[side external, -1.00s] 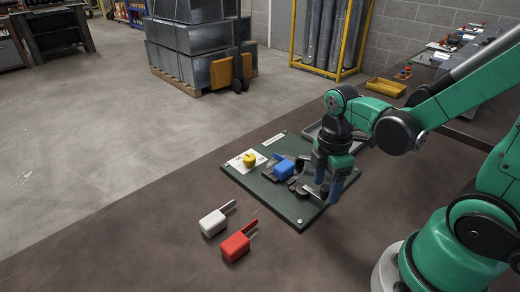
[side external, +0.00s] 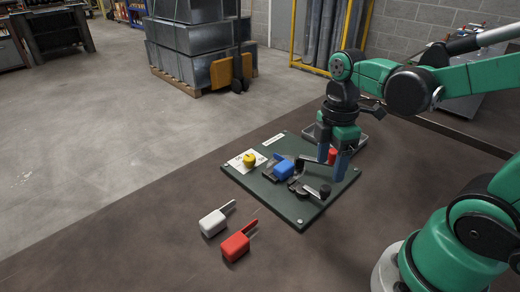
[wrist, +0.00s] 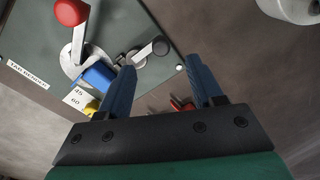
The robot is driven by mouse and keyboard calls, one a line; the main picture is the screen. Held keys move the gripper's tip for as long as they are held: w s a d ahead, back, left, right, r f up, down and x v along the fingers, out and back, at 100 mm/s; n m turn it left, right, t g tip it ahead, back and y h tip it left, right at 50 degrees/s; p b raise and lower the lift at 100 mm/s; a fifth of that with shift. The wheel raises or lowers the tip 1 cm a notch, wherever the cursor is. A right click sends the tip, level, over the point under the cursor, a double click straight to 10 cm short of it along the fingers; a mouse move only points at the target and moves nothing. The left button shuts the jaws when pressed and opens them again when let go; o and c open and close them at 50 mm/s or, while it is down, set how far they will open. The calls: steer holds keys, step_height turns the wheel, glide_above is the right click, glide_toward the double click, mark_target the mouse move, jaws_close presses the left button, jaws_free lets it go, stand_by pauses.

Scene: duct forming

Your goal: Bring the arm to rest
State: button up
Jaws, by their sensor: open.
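My gripper (side external: 331,168) is open and empty, pointing down above the right part of a dark green board (side external: 298,213). In the wrist view its blue fingers (wrist: 160,64) are spread with nothing between them. On the board are a blue block (side external: 284,170), a lever with a red knob (side external: 332,156) and a handle with a black knob (side external: 325,191). The red knob shows between the fingers in the side view, but the wrist view has the red knob (wrist: 70,12) and black knob (wrist: 160,46) clear of them.
A yellow knob (side external: 249,159) sits on a white card at the board's left. A grey tray (side external: 352,138) is behind the board.

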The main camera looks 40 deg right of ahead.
steer(key=shift+w+a+r+m+t, duration=0.1)
steer(key=shift+w+a+m+t, duration=0.1)
steer(key=shift+m+t, duration=0.3)
steer(key=shift+w+a+r+m+t, duration=0.1)
steer(key=shift+w+a+m+t, duration=0.1)
steer(key=shift+m, duration=0.5)
steer(key=shift+w+a+r+m+t, duration=0.55)
steer(key=shift+m+t, duration=0.5)
steer(key=shift+m, duration=0.7)
steer(key=shift+w+a+r+m+t, duration=0.5)
steer(key=shift+m+t, duration=0.6)
steer(key=shift+m, duration=0.6)
steer(key=shift+w+a+r+m+t, duration=0.55)
steer(key=shift+m+t, duration=0.5)
steer(key=shift+m, duration=0.7)
